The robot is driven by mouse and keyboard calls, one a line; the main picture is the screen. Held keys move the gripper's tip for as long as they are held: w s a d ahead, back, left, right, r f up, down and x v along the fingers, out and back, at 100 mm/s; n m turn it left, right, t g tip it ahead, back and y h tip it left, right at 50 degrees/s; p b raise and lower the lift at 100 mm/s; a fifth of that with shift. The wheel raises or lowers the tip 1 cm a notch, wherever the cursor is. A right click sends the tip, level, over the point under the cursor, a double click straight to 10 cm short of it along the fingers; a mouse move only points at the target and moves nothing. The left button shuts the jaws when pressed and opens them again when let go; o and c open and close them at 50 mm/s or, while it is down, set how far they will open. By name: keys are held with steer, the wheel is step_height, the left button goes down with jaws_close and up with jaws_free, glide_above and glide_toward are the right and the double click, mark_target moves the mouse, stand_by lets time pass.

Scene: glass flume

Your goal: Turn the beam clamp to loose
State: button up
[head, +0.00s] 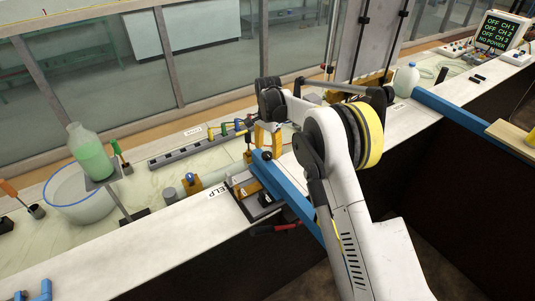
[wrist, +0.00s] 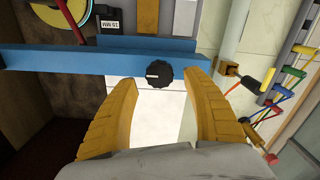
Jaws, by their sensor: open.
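The beam clamp shows as a black ridged knob (wrist: 159,74) on a blue beam (wrist: 60,60) in the wrist view, with a short pale mark on its face lying roughly level. In the head view the dark knob (head: 267,155) sits near the far end of the blue beam (head: 285,188). My gripper (wrist: 168,82) is open, its two yellow curved fingers pointing at the beam with the knob between and slightly beyond their tips. I see no clear contact with the knob. In the head view my gripper (head: 264,138) is just above the knob, partly hidden by my arm.
A block labelled 10 MM (wrist: 108,22) sits beside the beam. Coloured handles (wrist: 267,85) stand close to the right finger. At left in the head view are a jar of green liquid (head: 90,155) and a basin (head: 80,195). A screen (head: 497,35) stands at the far right.

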steer(key=shift+f, duration=1.2)
steer(key=c, duration=1.2)
steer(key=shift+o, duration=0.2)
